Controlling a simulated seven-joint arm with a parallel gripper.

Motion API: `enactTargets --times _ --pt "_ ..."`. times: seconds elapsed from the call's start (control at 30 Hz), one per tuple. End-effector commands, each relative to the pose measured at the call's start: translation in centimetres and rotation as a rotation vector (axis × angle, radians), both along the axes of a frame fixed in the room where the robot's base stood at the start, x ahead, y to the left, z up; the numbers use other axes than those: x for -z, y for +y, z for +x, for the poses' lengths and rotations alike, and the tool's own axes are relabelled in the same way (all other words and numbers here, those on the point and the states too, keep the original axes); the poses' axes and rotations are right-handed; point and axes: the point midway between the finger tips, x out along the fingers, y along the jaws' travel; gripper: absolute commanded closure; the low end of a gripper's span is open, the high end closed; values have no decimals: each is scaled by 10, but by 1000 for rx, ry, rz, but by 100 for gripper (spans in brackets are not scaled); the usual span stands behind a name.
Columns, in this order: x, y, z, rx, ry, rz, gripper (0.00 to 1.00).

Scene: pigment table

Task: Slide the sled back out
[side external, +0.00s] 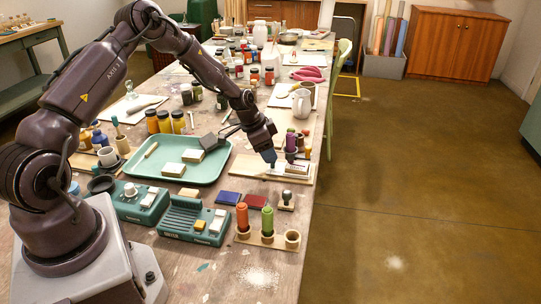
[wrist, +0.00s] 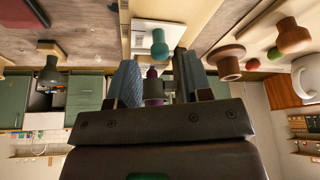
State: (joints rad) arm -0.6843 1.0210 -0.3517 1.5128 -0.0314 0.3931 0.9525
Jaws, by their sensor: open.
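A pale wooden board (side external: 241,169) lies near the table's right edge, with white pieces (side external: 297,169) on it. In the wrist view, a teal knob (wrist: 159,48) stands on a white piece (wrist: 146,34) over a wooden strip; this looks like the sled, though I cannot tell for sure. My gripper (side external: 270,161) points down just over the board. In the wrist view my gripper (wrist: 156,75) has its blue textured fingers apart, and the teal knob is beyond the tips. A dark purple peg (wrist: 153,74) shows between the fingers; I cannot tell how near it is. The sled's far end is hidden.
A green tray (side external: 217,173) with pale blocks lies left of the board. Dark and purple pegs (side external: 291,141) stand just behind it. In front are blue (side external: 228,198) and red pads (side external: 256,202), a stamp (side external: 286,200) and a rack (side external: 266,239) with orange and green cylinders.

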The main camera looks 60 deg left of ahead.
Motion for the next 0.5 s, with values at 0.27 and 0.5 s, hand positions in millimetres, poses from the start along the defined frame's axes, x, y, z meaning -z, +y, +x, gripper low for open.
enactTargets --times 0.27,0.5 --pt "18 -3 7 0 -1 0 55" --pt "18 -3 7 0 -1 0 55"
